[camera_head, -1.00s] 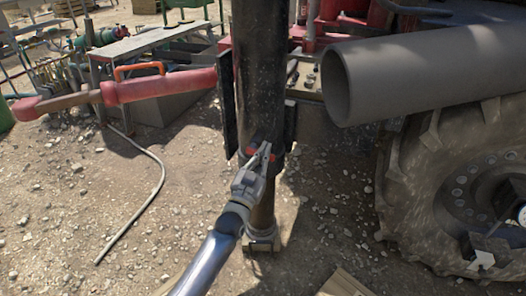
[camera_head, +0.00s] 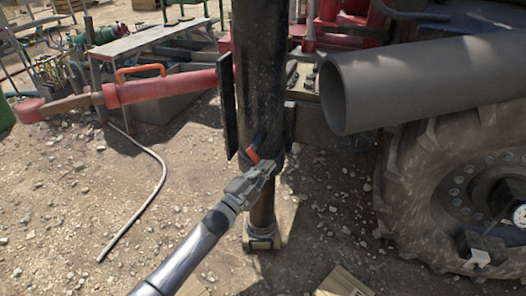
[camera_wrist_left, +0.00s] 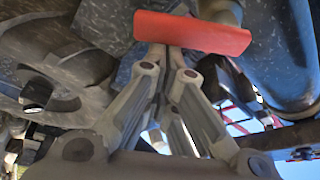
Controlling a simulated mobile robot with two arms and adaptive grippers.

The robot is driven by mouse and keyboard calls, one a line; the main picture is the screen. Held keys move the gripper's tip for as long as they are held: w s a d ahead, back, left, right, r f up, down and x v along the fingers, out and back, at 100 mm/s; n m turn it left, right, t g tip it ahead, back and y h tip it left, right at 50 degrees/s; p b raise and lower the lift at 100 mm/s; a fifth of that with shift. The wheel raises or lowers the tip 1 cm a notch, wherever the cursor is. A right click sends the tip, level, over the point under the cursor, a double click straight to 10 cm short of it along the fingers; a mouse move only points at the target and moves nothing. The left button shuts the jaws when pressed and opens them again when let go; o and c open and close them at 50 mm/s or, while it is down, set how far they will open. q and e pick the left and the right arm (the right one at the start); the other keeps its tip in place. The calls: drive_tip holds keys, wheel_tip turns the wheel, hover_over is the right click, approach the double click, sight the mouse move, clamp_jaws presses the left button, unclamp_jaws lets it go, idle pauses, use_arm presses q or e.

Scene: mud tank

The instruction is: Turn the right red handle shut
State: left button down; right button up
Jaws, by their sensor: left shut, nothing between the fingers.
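The red handle (camera_head: 253,155) is a short bar low on the front of the dark vertical pipe (camera_head: 259,75). In the head view it slants down to the right. The left wrist view shows the red handle (camera_wrist_left: 192,32) as a wide bar just beyond the fingertips. My left gripper (camera_head: 270,167) is shut and empty, just below and right of the handle. Its fingers (camera_wrist_left: 168,62) point at the handle in the wrist view; I cannot tell whether they touch it. The handle's right end is close to or partly behind the gripper. My right gripper is not in view.
A wide grey pipe (camera_head: 430,80) juts out at the right above a large tyre (camera_head: 410,205). A red cylinder (camera_head: 165,87) lies across the left, by a metal bench (camera_head: 150,40). A pale hose (camera_head: 150,205) lies on open gravel.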

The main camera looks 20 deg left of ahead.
use_arm(q)
drive_tip(key=shift+a+f+m+g+p, duration=0.3)
drive_tip(key=shift+a+f+m+g, duration=0.15)
drive_tip(key=shift+m, duration=0.75)
drive_tip(key=shift+a+f+m+g+p, duration=0.3)
drive_tip(key=shift+f+m+g+p, duration=0.1)
drive_tip(key=shift+m, duration=0.8)
drive_tip(key=shift+a+f+m+g+p, duration=0.25)
drive_tip(key=shift+a+f+m+g, duration=0.15)
drive_tip(key=shift+m, duration=0.8)
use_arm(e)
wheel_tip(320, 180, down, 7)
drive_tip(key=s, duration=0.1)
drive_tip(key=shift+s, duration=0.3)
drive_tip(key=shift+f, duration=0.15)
use_arm(q)
drive_tip(key=shift+w+d, duration=0.1)
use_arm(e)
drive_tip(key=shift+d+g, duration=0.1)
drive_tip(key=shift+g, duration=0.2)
